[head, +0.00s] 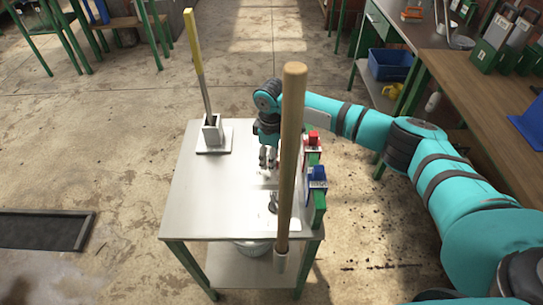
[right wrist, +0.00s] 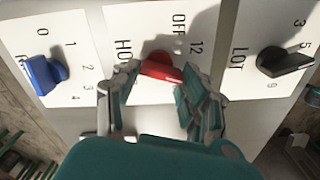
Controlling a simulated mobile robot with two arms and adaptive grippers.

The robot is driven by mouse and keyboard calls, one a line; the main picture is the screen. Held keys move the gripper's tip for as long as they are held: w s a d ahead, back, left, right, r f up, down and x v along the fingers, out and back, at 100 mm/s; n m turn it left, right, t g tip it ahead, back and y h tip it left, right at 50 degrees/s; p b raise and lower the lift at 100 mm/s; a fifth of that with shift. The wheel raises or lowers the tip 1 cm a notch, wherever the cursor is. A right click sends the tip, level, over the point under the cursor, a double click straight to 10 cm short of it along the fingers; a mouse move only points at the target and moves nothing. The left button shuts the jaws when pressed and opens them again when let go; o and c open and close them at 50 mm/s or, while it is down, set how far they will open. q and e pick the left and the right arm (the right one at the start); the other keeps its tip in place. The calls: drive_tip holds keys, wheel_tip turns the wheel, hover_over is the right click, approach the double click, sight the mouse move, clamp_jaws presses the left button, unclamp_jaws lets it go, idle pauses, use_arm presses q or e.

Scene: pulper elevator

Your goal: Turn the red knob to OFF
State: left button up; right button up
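The red knob (right wrist: 160,69) is on a white label panel (right wrist: 143,22) in the right wrist view. Its bar lies roughly crosswise in the picture. "OFF" and "12" are printed above and right of it; which mark it points to is unclear. My right gripper (right wrist: 163,76) is open, with one finger on each side of the red knob. Whether the fingers touch it is unclear. In the head view my right gripper (head: 268,163) points down over the metal table (head: 195,195) and hides the red knob. My left gripper is not in view.
A blue knob (right wrist: 45,72) and a black knob (right wrist: 285,61) flank the red one. In the head view, a wooden pole (head: 291,130) stands at the table's right front, near my arm. Red and blue blocks (head: 316,178) line the right edge. A yellow-topped lever (head: 197,60) stands behind left.

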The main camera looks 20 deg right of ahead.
drive_tip(key=c, duration=0.5)
drive_tip(key=n+p, duration=0.2)
drive_tip(key=n, duration=0.1)
drive_tip(key=shift+s+r+p, duration=0.1)
drive_tip(key=shift+r+p, duration=0.1)
drive_tip(key=shift+p, duration=0.2)
drive_tip(key=n+p, duration=0.2)
drive_tip(key=n, duration=0.1)
drive_tip(key=shift+n, duration=0.3)
drive_tip(key=n+p, duration=0.1)
drive_tip(key=n, duration=0.3)
drive_tip(key=shift+s+d+f+n, duration=0.1)
drive_tip(key=shift+n, duration=0.2)
drive_tip(key=n, duration=0.4)
drive_tip(key=shift+d+n, duration=0.1)
drive_tip(key=shift+n, duration=0.2)
